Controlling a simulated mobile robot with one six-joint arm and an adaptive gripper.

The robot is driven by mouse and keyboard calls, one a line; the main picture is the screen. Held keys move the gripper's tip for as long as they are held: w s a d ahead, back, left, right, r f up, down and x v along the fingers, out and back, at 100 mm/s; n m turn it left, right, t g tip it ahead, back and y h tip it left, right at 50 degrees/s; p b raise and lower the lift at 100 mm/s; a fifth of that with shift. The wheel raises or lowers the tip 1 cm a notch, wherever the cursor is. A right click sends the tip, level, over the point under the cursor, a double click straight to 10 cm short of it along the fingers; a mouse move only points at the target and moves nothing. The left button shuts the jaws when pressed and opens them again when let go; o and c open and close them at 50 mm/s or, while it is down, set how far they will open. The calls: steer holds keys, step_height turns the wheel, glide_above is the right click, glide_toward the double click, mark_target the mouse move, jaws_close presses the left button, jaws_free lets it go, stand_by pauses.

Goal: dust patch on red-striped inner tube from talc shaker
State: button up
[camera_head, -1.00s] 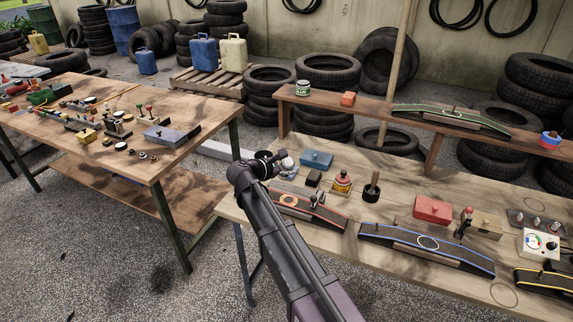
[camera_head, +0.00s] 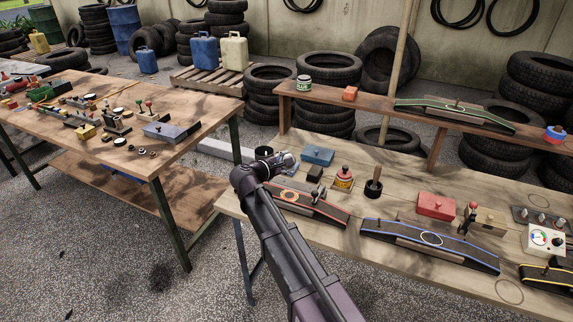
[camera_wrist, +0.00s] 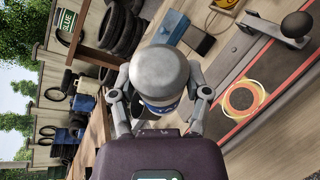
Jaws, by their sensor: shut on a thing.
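The talc shaker (camera_wrist: 160,75) is in my gripper (camera_wrist: 160,92), with a finger on each side. Its grey domed top faces the wrist camera, and part of a blue and white body shows below. In the head view the shaker (camera_head: 284,160) is tilted, its end pointing right. An orange ring marks the patch (camera_wrist: 242,98). The shaker is beside the ring in the wrist view. No powder is visible on the patch.
A blue-striped tube (camera_head: 460,251) is to the right. A black-knobbed tool (camera_wrist: 285,30) stands near the red-striped tube.

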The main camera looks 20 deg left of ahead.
step_height(320, 180, down, 2)
steer(key=m+t+b, duration=0.1)
steer(key=m+b, duration=0.1)
steer(key=m+t+b, duration=0.1)
steer(key=m+b, duration=0.1)
steer(key=shift+w+a+y+b, duration=0.15)
steer(key=shift+y+b, duration=0.15)
steer(key=shift+y, duration=0.1)
steer(key=m+b, duration=0.1)
steer(key=m, duration=0.1)
steer(key=f+m+t+b, duration=0.1)
steer(key=b, duration=0.1)
steer(key=m+t+b, duration=0.1)
steer(key=m+b, duration=0.1)
steer(key=shift+w+a+f+m+h, duration=0.1)
steer(key=shift+a+f+m+h, duration=0.1)
steer(key=shift+f+m+h, duration=0.1)
steer(key=shift+f+m+b, duration=0.2)
steer(key=shift+m+b, duration=0.1)
steer(key=shift+b, duration=0.05)
steer(key=shift+f+b, duration=1.15)
steer(key=shift+f, duration=0.05)
steer(key=shift+r, duration=0.15)
steer(key=shift+r+p, duration=1)
steer(key=shift+p, duration=0.15)
steer(key=shift+f, duration=0.15)
steer(key=shift+f+b, duration=1.05)
steer(key=shift+b, duration=0.15)
